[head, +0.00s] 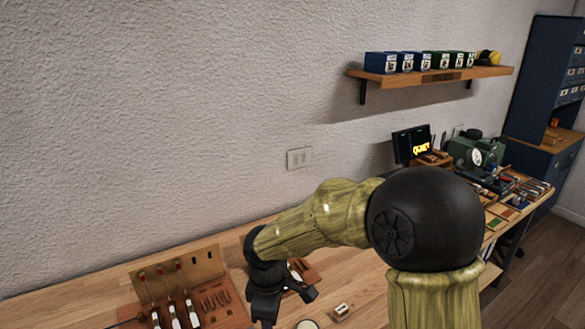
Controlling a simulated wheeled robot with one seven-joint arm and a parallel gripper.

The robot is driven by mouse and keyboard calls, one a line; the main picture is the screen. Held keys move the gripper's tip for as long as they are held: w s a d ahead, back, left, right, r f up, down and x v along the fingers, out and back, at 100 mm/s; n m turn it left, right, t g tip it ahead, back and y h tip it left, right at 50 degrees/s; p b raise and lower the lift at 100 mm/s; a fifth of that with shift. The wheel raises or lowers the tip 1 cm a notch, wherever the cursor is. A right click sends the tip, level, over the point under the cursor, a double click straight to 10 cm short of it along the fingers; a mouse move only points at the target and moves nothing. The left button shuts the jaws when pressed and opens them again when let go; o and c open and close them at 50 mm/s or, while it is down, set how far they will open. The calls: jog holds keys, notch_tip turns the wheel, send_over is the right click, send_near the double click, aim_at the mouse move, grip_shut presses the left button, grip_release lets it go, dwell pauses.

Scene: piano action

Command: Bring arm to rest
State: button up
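My arm reaches left from its black joint over the wooden workbench (92,298) and bends down at its far end. My gripper (268,308) is black and hangs over the bench near the bottom edge of the picture. Its fingertips are not clear, so I cannot tell whether it is open or shut, or whether it holds anything. A brown wooden piano action stand (205,268) with several red-tipped upright parts is just left of my gripper. A second brown wooden piece (306,272) is partly hidden behind my gripper.
A small light block (341,310) and a round pale item (307,324) lie right of my gripper. A dark screen (411,145), a green machine (478,150) and several small parts crowd the right end. A wall shelf (430,77) holds several boxes. The bench's left end is clear.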

jog(key=s+d+m+t, duration=0.1)
jog(key=s+d+m, duration=0.2)
jog(key=d+m, duration=0.5)
jog(key=s+d+m+t, duration=0.1)
jog(key=s+d+m, duration=0.3)
jog(key=d+m, duration=0.4)
jog(key=d, duration=0.5)
jog(key=shift+s+r+m, duration=0.15)
jog(key=shift+s+m, duration=0.05)
jog(key=shift+m, duration=0.1)
